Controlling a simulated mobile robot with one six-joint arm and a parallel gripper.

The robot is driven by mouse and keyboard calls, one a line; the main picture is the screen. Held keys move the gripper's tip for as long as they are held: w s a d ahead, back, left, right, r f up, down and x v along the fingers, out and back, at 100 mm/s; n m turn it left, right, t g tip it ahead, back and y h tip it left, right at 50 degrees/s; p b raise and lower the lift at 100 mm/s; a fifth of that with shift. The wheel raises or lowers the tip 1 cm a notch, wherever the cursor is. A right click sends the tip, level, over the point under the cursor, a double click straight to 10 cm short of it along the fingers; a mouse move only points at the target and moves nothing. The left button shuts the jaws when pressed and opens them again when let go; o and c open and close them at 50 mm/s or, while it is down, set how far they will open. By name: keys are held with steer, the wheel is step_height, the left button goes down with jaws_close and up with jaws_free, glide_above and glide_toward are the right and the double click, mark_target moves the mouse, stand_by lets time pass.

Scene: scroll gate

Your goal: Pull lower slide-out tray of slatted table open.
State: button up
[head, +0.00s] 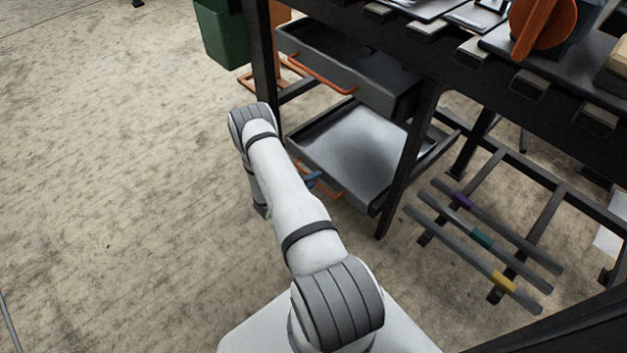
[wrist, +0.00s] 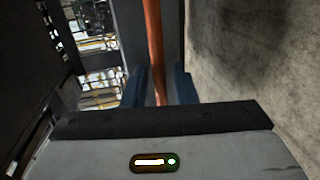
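The lower slide-out tray (head: 350,150) is a dark grey, shallow, empty tray low in the slatted table (head: 440,60). How far out it stands I cannot tell. Its orange handle (head: 331,192) is on its front, partly hidden by my arm; in the wrist view the orange bar (wrist: 153,40) runs upright in the picture. My gripper (wrist: 160,88) is open, with blue fingers on either side of the bar and a visible gap to the right finger. In the head view only a blue finger (head: 312,178) shows at the handle; the rest is behind my arm.
An upper tray (head: 340,75) with an orange handle (head: 318,73) sits above the lower one. A dark table leg (head: 405,165) stands right of the trays. A rack of bars (head: 480,240) is low at right. A green bin (head: 222,35) stands behind. Floor at left is clear.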

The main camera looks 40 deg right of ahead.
jaws_close()
stand_by(0.3)
steer(key=f+v, duration=0.2)
steer(key=v, duration=1.1)
steer(key=a+f+b+v, duration=0.1)
steer(key=f+v, duration=0.2)
steer(key=v, duration=0.9)
steer(key=shift+a, duration=0.4)
steer(key=shift+f, duration=0.1)
jaws_free()
steer(key=shift+w+a, duration=0.1)
steer(key=p+v, duration=0.2)
steer(key=v, duration=0.5)
steer(key=shift+a, duration=0.35)
